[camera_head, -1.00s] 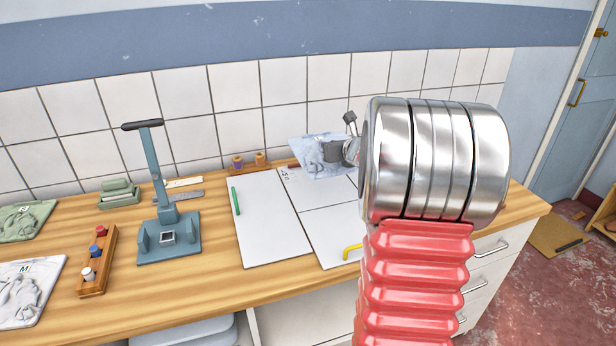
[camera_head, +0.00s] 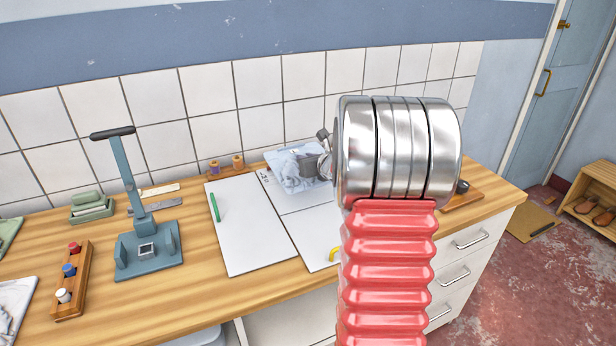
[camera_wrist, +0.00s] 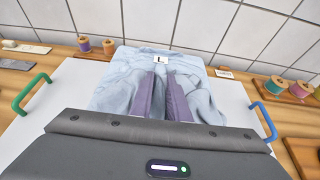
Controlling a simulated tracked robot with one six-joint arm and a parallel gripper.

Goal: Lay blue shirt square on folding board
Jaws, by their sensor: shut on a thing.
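The light blue shirt (camera_head: 297,170), marked with an "L" label, lies over or just above the far part of the white folding board (camera_head: 248,235). My gripper (camera_head: 312,165) is at the shirt, largely hidden behind my arm in the head view. In the wrist view my gripper (camera_wrist: 165,88) has its purple fingers shut on the shirt (camera_wrist: 125,78), whose cloth bunches around them. The shirt's far edge is near the far edge of the board (camera_wrist: 75,105). I cannot tell whether the shirt touches the board.
The board has a green handle (camera_head: 214,207), a yellow handle (camera_head: 334,253) and a blue handle (camera_wrist: 264,120). Thread spools (camera_head: 226,163) stand behind it by the tiled wall. A blue-grey press (camera_head: 145,240) and a wooden spool rack (camera_head: 70,280) stand to the left.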

